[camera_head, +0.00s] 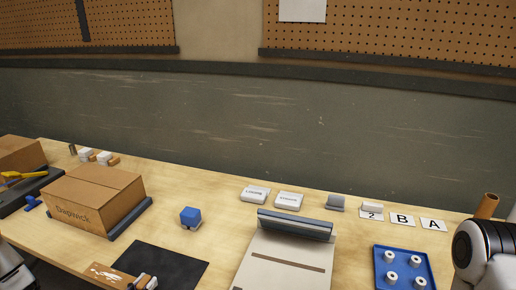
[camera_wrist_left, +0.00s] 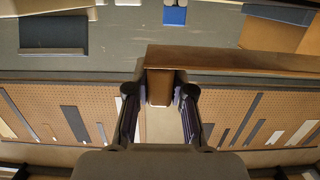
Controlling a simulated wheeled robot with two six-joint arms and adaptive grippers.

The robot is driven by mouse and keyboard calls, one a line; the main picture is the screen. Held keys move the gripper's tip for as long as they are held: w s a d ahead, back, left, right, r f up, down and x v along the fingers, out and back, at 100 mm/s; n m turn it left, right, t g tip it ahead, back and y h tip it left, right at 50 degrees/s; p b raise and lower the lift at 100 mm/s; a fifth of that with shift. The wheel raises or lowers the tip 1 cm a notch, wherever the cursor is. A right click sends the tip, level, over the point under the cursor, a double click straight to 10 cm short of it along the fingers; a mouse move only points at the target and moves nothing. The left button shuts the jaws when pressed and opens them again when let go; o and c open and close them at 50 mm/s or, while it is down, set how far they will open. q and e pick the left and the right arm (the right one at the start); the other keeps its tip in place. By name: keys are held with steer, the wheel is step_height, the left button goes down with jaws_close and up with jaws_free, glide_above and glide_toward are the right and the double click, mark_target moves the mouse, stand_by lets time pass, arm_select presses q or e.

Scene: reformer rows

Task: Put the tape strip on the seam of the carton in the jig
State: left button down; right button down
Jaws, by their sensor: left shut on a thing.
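The carton (camera_head: 88,206), marked Dapwick, sits in the jig (camera_head: 134,217), whose dark blue rail shows along its right side. Its top is shut, with a seam line across it and no tape seen there. My left gripper (camera_head: 146,282) is low at the bottom edge of the head view, shut on a brown strip with white marks (camera_head: 108,272), which I take as the tape strip. The strip sticks out to the left, in front of and apart from the carton. The left wrist view shows the brown strip (camera_wrist_left: 240,60) between the fingers (camera_wrist_left: 160,112). My right gripper is out of view.
A black mat (camera_head: 172,264) lies right of the left gripper. A blue cube (camera_head: 190,215) on a small stand is right of the carton. A pale board with a grey bar (camera_head: 262,270), a blue tray (camera_head: 381,262) and letter cards fill the right. Another carton (camera_head: 18,155) is far left.

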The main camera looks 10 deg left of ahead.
arm_select(q)
steer(key=shift+n+y, duration=0.3)
steer(key=shift+y, duration=0.3)
steer(key=w+d, duration=0.2)
steer(key=w+d+r, duration=0.1)
steer(key=w+d, duration=0.4)
steer(key=shift+w+d+r, duration=0.3)
steer(key=shift+w, duration=0.1)
steer(key=w+d+r, duration=0.2)
steer(key=d+r, duration=0.1)
steer(key=d, duration=0.8)
steer(key=shift+d+r, duration=0.15)
steer(key=shift+d, duration=0.2)
